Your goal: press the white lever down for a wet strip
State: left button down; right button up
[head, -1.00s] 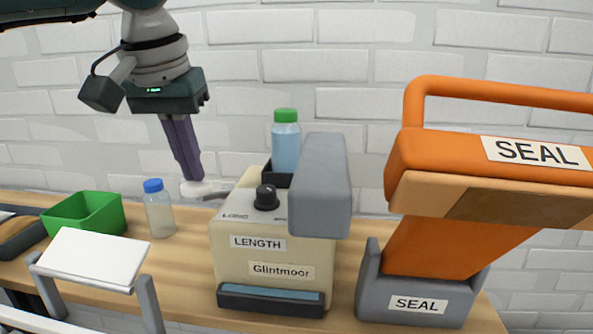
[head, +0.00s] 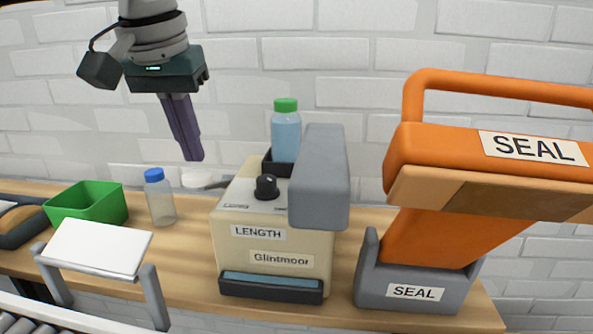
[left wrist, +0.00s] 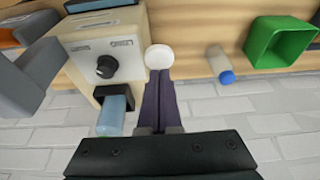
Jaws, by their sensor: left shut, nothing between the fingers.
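The white lever (head: 197,179) sticks out from the left side of the cream tape machine (head: 228,262) marked LENGTH and Glintmoor. Its round white knob also shows in the left wrist view (left wrist: 159,57), just beyond my fingertips. A dark front tray with a blue-teal bar (head: 272,281) sits at the machine's foot. I see no strip there. My right gripper is not in view.
A green-capped bottle (head: 286,134) stands in the machine's rear holder. Left are a blue-capped bottle (head: 160,199), a green bin (head: 86,204) and a white panel on a stand (head: 97,246).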

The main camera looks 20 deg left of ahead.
pick_arm(q)
jog(key=shift+r+p, duration=2.1)
jog(key=shift+r, duration=0.5)
jog(key=shift+f, duration=0.1)
